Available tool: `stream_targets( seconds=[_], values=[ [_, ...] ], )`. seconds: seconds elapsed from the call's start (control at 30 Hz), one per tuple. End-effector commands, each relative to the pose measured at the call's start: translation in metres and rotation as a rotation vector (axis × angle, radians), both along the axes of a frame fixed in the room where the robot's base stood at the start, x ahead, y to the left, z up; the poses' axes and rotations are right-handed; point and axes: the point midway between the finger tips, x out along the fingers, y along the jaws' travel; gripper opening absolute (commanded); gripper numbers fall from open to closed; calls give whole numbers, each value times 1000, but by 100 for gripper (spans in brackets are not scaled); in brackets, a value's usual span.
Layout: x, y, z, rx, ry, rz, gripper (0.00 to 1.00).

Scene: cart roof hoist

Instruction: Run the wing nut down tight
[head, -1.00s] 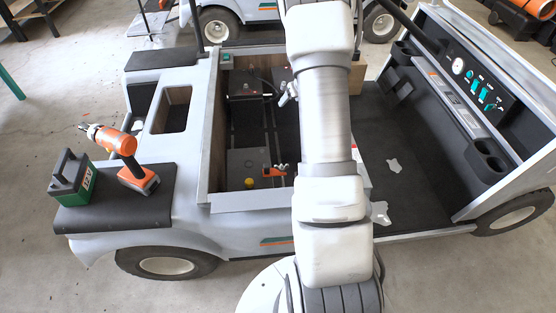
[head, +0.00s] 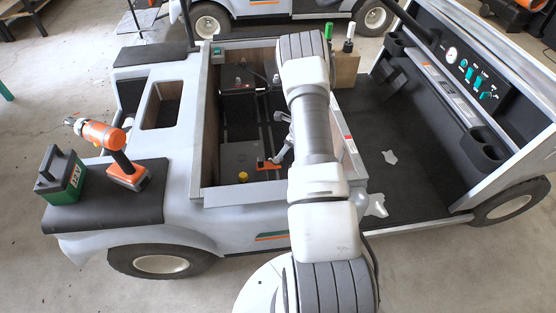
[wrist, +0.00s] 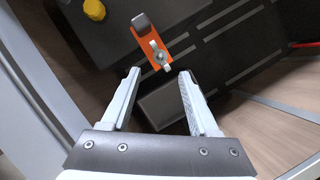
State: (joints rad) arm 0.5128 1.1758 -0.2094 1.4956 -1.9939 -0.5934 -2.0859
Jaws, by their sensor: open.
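The metal wing nut (wrist: 158,54) sits on an orange clamp (wrist: 149,41) on a dark surface inside the cart's open bay. In the wrist view it lies beyond my gripper (wrist: 160,75), roughly between and ahead of the two fingers. The fingers are wide apart with nothing between them, and they do not touch the nut. In the head view my gripper (head: 283,150) is down in the bay, just right of the orange clamp (head: 266,164). The wing nut is too small and partly hidden to make out clearly there.
The bay's pale wall (head: 265,191) borders the space at the front. A yellow cap (head: 243,177) lies left of the clamp. An orange drill (head: 112,147) and a green 12V battery (head: 65,176) stand on the left deck. Two screwdrivers (head: 347,46) stand in a wooden block.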

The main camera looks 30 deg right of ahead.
Motion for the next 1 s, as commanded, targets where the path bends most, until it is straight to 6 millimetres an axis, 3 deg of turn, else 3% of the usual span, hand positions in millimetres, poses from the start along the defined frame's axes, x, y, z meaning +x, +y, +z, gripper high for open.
stream_targets(
  seconds=[0.1,0.3,0.5,0.77,1.0],
  values=[
    [9,6,-27,2,1,1,61],
    [19,11,-55,0,0,0,61],
    [24,13,-66,0,0,-1,61],
    [25,14,-67,0,0,-1,61],
    [25,13,-66,0,0,-1,21]
  ],
)
